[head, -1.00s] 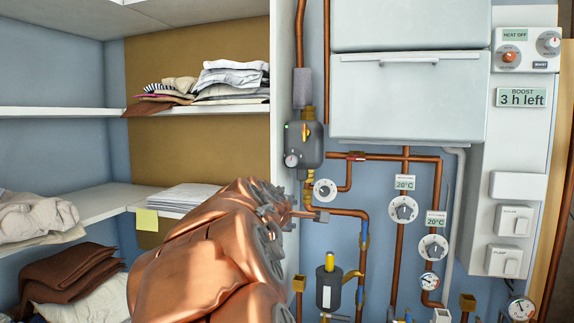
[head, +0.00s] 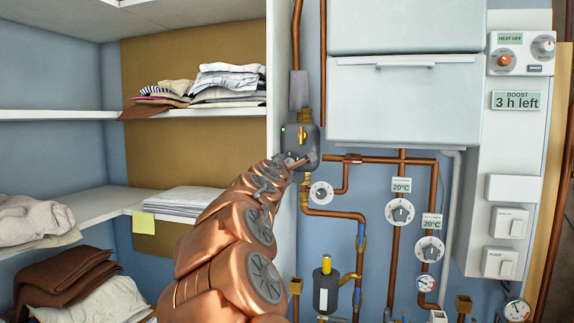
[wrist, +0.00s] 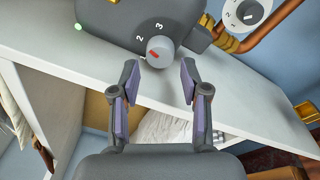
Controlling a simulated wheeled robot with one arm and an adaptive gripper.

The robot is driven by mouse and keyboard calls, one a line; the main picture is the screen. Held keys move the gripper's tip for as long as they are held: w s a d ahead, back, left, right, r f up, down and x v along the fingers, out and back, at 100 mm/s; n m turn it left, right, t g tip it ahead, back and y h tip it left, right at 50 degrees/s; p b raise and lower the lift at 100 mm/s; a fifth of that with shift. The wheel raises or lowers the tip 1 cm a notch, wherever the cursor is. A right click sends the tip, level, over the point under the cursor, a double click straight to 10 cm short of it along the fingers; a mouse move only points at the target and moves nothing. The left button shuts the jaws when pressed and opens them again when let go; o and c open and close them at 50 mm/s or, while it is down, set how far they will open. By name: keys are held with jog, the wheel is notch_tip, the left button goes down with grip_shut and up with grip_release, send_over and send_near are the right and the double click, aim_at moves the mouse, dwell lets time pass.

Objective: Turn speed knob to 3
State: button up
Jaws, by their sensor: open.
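The speed knob (wrist: 161,53) is a small grey round knob with a red mark, on the dark grey pump housing (wrist: 110,18). The digits 2 and 3 show beside it in the wrist view. The red mark lies slantwise, and I cannot tell exactly which digit it points to. My gripper (wrist: 159,72) is open, its two purple-padded fingers pointing at the knob, one toward each side, with the knob just beyond the tips. In the head view the pump housing (head: 304,130) is on the pipework, and my gripper (head: 297,163) is at its lower left, hiding the knob.
Copper pipes (head: 340,213) run below and right of the pump. A white dial (head: 321,194) sits close under it. The white shelf side panel (head: 281,110) stands just left. Folded laundry (head: 228,82) lies on the shelves.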

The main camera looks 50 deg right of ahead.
aim_at(288, 164)
jog(key=shift+x, duration=1.6)
jog(key=shift+c, duration=0.2)
grip_shut()
